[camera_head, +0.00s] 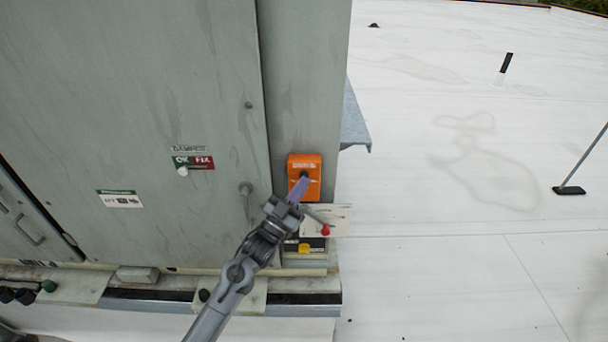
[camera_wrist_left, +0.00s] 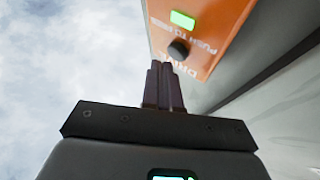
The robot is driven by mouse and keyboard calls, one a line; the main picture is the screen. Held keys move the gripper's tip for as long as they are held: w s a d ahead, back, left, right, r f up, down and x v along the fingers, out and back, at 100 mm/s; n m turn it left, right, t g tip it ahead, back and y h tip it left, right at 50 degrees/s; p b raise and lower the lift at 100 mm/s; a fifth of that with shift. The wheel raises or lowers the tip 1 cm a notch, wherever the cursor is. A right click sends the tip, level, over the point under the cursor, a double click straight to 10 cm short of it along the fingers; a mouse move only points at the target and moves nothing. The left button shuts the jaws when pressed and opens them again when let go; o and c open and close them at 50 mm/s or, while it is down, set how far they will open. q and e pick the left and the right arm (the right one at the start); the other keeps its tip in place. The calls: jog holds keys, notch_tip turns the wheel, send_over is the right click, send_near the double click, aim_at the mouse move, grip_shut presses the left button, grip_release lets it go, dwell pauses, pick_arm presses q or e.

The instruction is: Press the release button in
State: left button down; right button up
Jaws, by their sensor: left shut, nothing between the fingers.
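An orange box (camera_head: 308,163) is mounted on the narrow grey panel at the cabinet's right side. In the left wrist view the orange box (camera_wrist_left: 215,30) carries a round black button (camera_wrist_left: 179,48), a lit green rectangle and lettering that reads "PUSH TO FREE". My left gripper (camera_head: 300,187) is shut and empty, its purple fingers pointing up at the box. In the left wrist view the fingertips (camera_wrist_left: 161,66) are just short of the button, slightly to its left. Contact cannot be told. In the head view the gripper partly covers the box's lower part. My right gripper is not in view.
A green-and-red label with a white knob (camera_head: 183,171) is on the cabinet door. A pale plate (camera_head: 338,218), a red knob (camera_head: 325,230) and a yellow knob (camera_head: 304,248) sit below the orange box. The white roof at right is mostly open.

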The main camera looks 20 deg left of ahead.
pick_arm(q)
jog(key=shift+s, duration=0.1)
jog(key=s+p, duration=0.1)
jog(key=s+d+p, duration=0.1)
jog(key=s, duration=0.1)
jog(key=s+d+p, duration=0.1)
jog(key=s, duration=0.1)
jog(key=shift+s+p, duration=0.2)
jog(key=shift+p, duration=0.2)
dwell(0.5)
jog(key=s+d+f+n+g+y+p, duration=0.1)
jog(key=s+f+g+p, duration=0.2)
jog(key=s+f, duration=0.4)
jog(key=s+f+n+g+y+p, duration=0.1)
jog(key=s+f+g+y+p, duration=0.1)
jog(key=s+f, duration=0.5)
jog(key=s+a+r+n+g+y, duration=0.1)
jog(key=s+g, duration=0.6)
jog(key=s, duration=0.4)
jog(key=s+a+n+g+y+p, duration=0.1)
jog(key=s+a+g+y, duration=0.1)
jog(key=s+g, duration=0.5)
jog(key=s, duration=0.5)
jog(key=shift+r+y+p, duration=0.3)
jog(key=shift+r, duration=0.05)
